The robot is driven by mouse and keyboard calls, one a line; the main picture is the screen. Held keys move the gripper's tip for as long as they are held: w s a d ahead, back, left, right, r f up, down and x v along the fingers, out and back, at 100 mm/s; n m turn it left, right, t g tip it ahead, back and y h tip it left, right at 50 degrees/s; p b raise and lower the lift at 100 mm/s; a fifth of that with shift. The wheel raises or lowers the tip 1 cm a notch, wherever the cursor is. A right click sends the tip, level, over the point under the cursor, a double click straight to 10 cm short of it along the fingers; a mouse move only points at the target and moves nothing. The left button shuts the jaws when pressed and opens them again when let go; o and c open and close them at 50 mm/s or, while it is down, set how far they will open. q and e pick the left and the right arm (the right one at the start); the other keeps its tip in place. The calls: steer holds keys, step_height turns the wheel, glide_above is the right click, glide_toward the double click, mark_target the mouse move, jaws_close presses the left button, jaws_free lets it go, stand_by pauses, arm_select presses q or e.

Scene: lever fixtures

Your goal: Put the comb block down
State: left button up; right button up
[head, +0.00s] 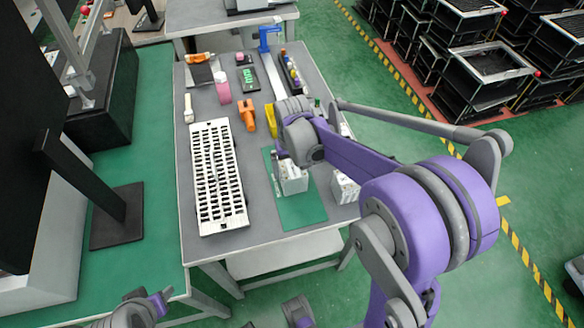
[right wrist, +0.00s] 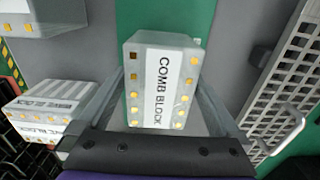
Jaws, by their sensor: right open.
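The comb block (head: 292,178) is a pale grey block with a white label. It stands on the green mat (head: 303,212) on the table. In the right wrist view the comb block (right wrist: 164,83) shows its "COMB BLOCK" label and rows of yellow-orange dots. My right gripper (right wrist: 160,95) is open, with one finger on either side of the block. Whether the fingertips touch it, I cannot tell. In the head view my right wrist and arm hide part of the block's surroundings. My left gripper is not clearly visible.
A white slotted rack (head: 218,180) lies left of the mat. An orange object (head: 247,115), a pink one (head: 222,88) and a blue clamp-like fixture (head: 269,38) are farther back.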

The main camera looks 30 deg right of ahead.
step_height(320, 180, up, 11)
steer(key=shift+f+p, duration=0.1)
steer(key=shift+p, duration=0.45)
steer(key=shift+r, duration=0.4)
steer(key=s+a+f+n+t, duration=0.1)
steer(key=s+a+f+t, duration=0.1)
steer(key=s, duration=0.6)
steer(key=s+a+f+n+t, duration=0.1)
steer(key=s+a+f+t, duration=0.2)
steer(key=s, duration=0.5)
steer(key=shift+s+a+f+n, duration=0.35)
steer(key=shift+a+f, duration=0.15)
steer(key=shift+a, duration=0.4)
steer(key=shift+d, duration=0.15)
